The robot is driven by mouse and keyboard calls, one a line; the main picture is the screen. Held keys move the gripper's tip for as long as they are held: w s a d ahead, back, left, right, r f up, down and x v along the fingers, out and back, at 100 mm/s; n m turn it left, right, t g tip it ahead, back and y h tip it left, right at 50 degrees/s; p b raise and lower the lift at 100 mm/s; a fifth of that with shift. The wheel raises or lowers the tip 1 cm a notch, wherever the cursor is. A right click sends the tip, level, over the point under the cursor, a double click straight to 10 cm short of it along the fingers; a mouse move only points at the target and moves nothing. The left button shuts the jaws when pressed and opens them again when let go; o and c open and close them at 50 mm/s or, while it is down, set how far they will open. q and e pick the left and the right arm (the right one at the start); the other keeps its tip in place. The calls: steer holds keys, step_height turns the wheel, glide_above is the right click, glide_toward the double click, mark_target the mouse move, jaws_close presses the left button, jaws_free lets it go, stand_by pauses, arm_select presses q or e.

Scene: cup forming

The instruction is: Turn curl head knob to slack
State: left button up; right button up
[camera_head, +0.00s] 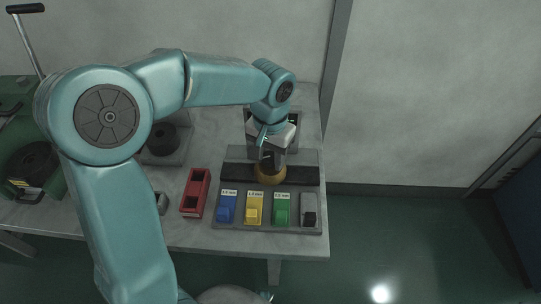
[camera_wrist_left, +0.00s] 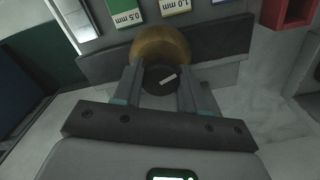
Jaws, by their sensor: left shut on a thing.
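The curl head knob is a dark round cap with a white mark (camera_wrist_left: 160,79), seen in the left wrist view against a brass-coloured round body (camera_wrist_left: 158,43). In the head view the brass body (camera_head: 270,175) sits at the middle of a dark bar on the grey fixture. My left gripper (camera_head: 267,157) reaches down to it from above and behind. In the left wrist view the fingers of my left gripper (camera_wrist_left: 160,72) stand on either side of the knob and are shut on it. The white mark lies tilted, its right end higher. My right gripper is not seen.
Blue (camera_head: 226,208), yellow (camera_head: 254,209) and green (camera_head: 281,209) labelled blocks and a grey-black one (camera_head: 309,211) line the fixture's front. A red holder (camera_head: 195,192) lies left of it. A dark spool (camera_head: 163,139) stands behind left. The table (camera_head: 245,245) ends just in front.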

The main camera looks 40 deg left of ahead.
arm_select(q)
steer(key=n, duration=0.4)
steer(key=shift+s+f+b, duration=0.1)
steer(key=shift+b, duration=0.2)
steer(key=shift+n, duration=2)
steer(key=o, duration=1.1)
steer(key=shift+c, duration=0.2)
